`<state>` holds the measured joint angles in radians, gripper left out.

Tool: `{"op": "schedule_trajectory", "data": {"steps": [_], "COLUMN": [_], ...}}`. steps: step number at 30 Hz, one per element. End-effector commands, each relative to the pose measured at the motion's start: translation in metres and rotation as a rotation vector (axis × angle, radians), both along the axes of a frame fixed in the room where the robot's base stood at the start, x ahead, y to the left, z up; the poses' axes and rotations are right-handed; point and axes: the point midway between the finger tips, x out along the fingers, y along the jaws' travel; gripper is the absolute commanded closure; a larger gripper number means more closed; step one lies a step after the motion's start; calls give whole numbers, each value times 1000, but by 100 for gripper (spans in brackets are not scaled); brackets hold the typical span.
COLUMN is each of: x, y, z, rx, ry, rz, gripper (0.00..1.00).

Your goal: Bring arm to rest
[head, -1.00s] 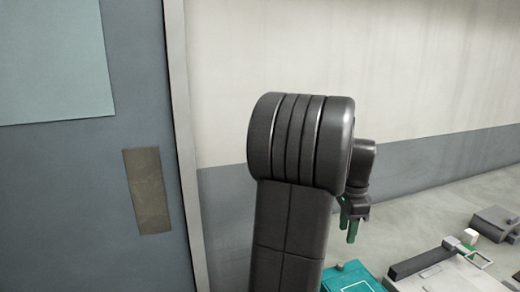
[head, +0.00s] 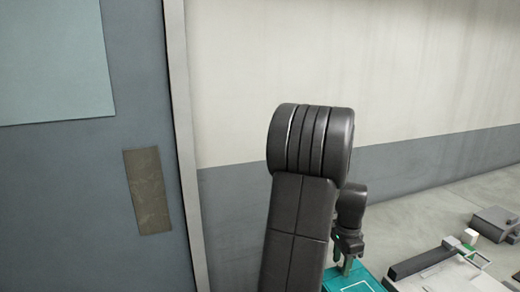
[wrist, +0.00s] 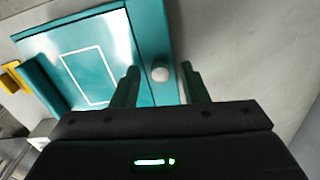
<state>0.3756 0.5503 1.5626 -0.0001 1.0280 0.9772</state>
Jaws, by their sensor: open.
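My gripper (wrist: 160,88) is open in the wrist view, its two dark green fingers apart with nothing held between them. In the head view my gripper (head: 344,266) points down beside the teal box, partly hidden by my own arm. The teal box (wrist: 146,38) lies below the fingers in the wrist view, with a white outlined rectangle on its top. A small whitish round thing (wrist: 160,72) shows between the fingertips, on or near the box's edge. The teal box (head: 352,282) also shows at the bottom of the head view.
A grey device with a dark bar (head: 420,263) lies right of the teal box. A dark grey block (head: 496,222) and a small white cube (head: 470,236) lie farther right. A grey door (head: 80,200) stands at left. A yellow thing (wrist: 12,78) lies beside the box.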

Motion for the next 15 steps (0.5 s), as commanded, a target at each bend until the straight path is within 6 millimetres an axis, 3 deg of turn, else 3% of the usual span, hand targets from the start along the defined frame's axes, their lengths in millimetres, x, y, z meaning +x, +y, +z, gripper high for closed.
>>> {"op": "schedule_trajectory", "data": {"steps": [15], "x": [0], "y": [0], "z": [0], "rx": [0], "ry": [0], "rz": [419], "gripper": [60]}}
